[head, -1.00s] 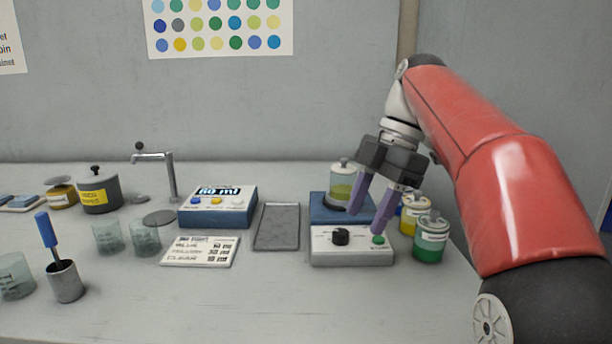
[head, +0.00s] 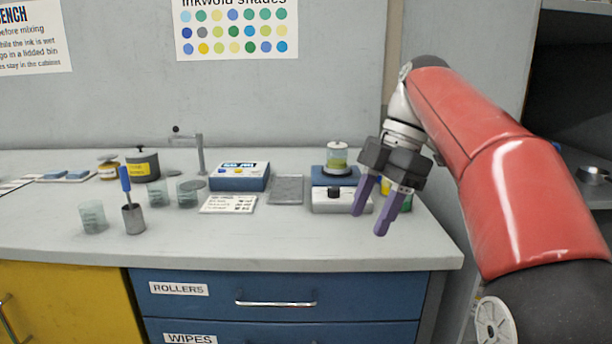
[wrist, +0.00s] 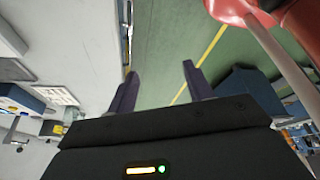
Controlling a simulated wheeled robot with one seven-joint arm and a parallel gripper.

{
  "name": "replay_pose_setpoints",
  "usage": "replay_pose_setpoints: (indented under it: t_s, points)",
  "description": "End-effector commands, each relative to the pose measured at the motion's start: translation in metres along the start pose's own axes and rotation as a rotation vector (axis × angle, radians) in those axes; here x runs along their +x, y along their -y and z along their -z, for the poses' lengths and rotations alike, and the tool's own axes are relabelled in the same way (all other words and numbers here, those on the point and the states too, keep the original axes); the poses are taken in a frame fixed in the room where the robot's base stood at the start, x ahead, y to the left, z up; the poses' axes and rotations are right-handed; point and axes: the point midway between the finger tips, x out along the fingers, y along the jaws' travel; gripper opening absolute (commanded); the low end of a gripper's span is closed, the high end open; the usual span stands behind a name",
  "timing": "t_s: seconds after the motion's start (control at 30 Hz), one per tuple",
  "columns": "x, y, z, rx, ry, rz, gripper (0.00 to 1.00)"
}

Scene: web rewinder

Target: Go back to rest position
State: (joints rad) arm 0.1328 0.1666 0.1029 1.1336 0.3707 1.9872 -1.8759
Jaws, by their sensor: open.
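My gripper (head: 372,215) is open and empty, with its two purple fingers apart in the head view. In that view it overlaps the right part of the bench, in front of the white control box with a black knob (head: 335,193). In the wrist view my gripper (wrist: 160,85) shows its fingers spread with nothing between them, with green floor and the bench edge beyond. My red arm runs down the right side of the head view.
Blue drawers (head: 275,292) lie below. Open shelving (head: 575,90) stands at right.

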Motion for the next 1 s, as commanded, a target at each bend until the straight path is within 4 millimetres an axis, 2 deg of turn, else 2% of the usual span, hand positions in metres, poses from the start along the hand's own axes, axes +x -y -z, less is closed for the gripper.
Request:
replay_pose_setpoints:
  t_s: [0.37, 0.67, 0.87, 1.0]
  points:
    - [0.013, 0.014, 0.003, 0.216, 0.054, -0.057, 0.51]
    - [0.040, 0.043, 0.001, 0.574, 0.123, -0.175, 0.51]
    - [0.077, 0.083, -0.009, 0.956, 0.159, -0.346, 0.51]
    - [0.120, 0.123, -0.026, 1.302, 0.134, -0.539, 0.51]
